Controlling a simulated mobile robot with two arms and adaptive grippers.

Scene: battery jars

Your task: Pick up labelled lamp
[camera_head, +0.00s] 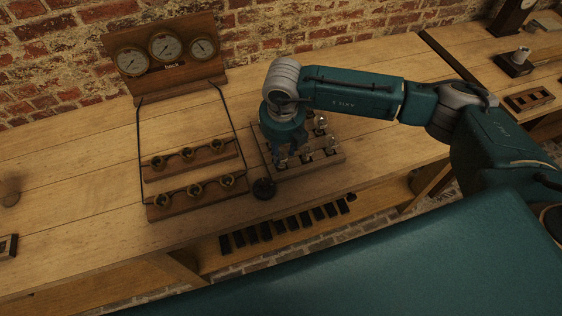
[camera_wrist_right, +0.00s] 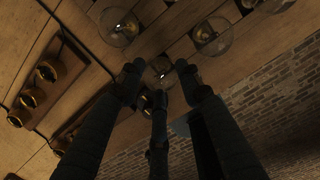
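Several small clear glass lamps stand on a wooden rack (camera_head: 322,166) on the bench. One lamp (camera_head: 320,121) shows at the rack's back edge, and no label can be read on any of them. My right gripper (camera_head: 291,160) points down over the left part of the rack. In the right wrist view its fingers (camera_wrist_right: 158,82) are spread, with a glass lamp (camera_wrist_right: 161,68) showing between the tips; contact cannot be told. Other lamps show beyond it, at upper left (camera_wrist_right: 119,27) and upper right (camera_wrist_right: 212,36). My left gripper is not in view.
A wooden gauge panel (camera_head: 150,85) with three dials stands at the back left. Two wooden strips with round sockets (camera_head: 190,187) lie left of the rack. A dark round knob (camera_head: 264,188) is at the rack's front left corner. The bench's left part is mostly clear.

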